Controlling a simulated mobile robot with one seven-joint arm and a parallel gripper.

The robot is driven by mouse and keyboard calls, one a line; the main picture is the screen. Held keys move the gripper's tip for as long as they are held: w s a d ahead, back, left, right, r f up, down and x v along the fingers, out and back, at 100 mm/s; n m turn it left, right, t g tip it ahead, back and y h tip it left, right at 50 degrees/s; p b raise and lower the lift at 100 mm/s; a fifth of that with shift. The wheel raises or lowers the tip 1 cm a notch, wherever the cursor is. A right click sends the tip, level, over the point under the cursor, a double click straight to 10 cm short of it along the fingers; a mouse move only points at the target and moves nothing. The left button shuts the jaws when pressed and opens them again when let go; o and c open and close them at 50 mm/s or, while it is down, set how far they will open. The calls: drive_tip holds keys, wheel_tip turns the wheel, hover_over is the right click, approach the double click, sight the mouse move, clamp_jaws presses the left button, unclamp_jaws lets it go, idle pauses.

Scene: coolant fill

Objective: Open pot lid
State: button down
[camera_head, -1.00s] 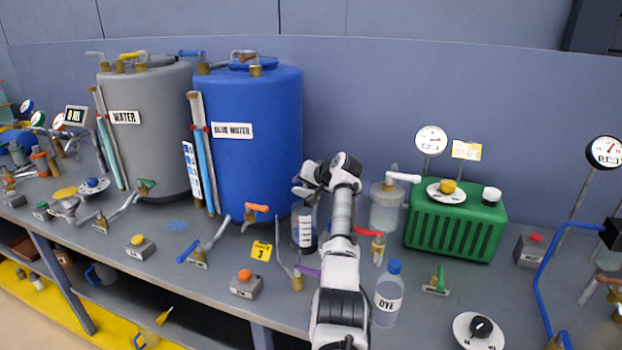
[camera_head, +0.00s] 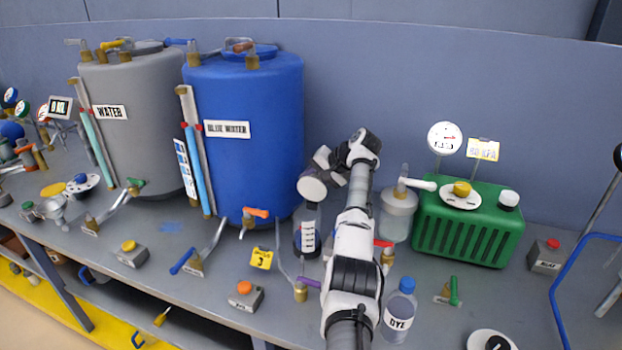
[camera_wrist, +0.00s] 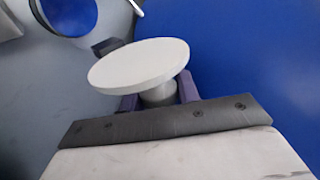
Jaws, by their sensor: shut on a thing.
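A white round lid (camera_head: 312,187) is held by my gripper (camera_head: 328,170) in front of the blue tank. In the wrist view the lid (camera_wrist: 140,64) is a pale disc with a stem, and my gripper (camera_wrist: 158,95) is shut on the stem between its purple fingers. The clear pot (camera_head: 307,232), with a marked label and dark contents, stands on the bench below the lid. The lid hides part of the pot's top in the head view. In the wrist view a round white rim with blue inside (camera_wrist: 68,10) shows at the upper left; it looks like the pot's mouth.
The blue tank (camera_head: 245,145) stands close behind and left of the pot. A clear jar (camera_head: 397,218) and a green box (camera_head: 468,235) are to the right. A dye bottle (camera_head: 399,312) stands in front, beside my arm. Taps and small button boxes crowd the bench.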

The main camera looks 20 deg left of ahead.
drive_tip(key=shift+s+f, duration=0.1)
drive_tip(key=shift+f, duration=0.05)
drive_tip(key=c, duration=1)
unclamp_jaws()
drive_tip(key=shift+c, duration=0.2)
drive_tip(key=shift+d+r, duration=0.3)
drive_tip(key=shift+r, duration=0.05)
drive_tip(key=b+v, duration=0.4)
drive_tip(key=v, duration=0.9)
